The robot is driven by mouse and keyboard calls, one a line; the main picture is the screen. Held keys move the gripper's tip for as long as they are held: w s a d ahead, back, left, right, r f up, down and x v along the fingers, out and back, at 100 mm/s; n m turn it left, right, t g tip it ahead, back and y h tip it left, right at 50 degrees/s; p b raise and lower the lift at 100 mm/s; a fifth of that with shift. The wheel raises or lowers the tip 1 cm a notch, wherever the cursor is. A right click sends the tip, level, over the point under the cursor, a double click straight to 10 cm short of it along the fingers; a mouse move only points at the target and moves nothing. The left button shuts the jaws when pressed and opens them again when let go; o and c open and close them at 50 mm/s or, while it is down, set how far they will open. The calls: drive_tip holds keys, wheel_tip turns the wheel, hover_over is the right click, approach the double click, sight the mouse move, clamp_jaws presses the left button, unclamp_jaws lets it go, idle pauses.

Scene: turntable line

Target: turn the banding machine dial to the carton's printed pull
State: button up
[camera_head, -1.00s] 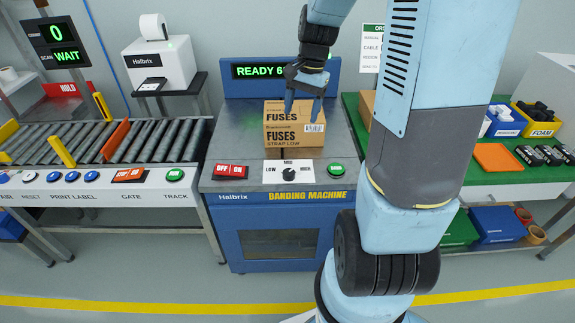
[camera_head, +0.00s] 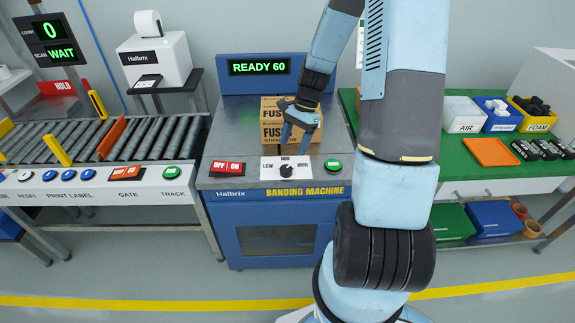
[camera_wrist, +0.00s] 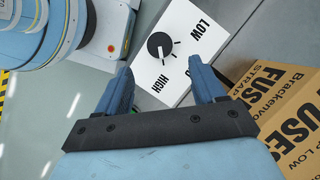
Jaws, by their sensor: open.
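The black dial (camera_head: 286,171) sits on a white plate marked LOW, MID and HIGH on the front of the banding machine (camera_head: 226,220). The carton (camera_head: 272,132) stands on the machine behind the dial, printed FUSES. My arm hides part of it; STRAP LOW reads in the earlier head view. My gripper (camera_head: 294,144) is open and empty, above and just behind the dial, its fingers (camera_wrist: 160,74) apart and not touching it.
The red OFF/ON switch (camera_head: 227,168) is left of the dial plate and a green button (camera_head: 333,165) is right of it. A roller conveyor (camera_head: 60,141) lies left, a green bench (camera_head: 465,165) with bins right.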

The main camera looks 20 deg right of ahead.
sight(286, 168)
drive_tip(key=x, duration=0.8)
drive_tip(key=shift+a+f, duration=0.15)
drive_tip(key=shift+f, duration=0.1)
drive_tip(key=shift+c, duration=0.4)
drive_tip(key=c, duration=1)
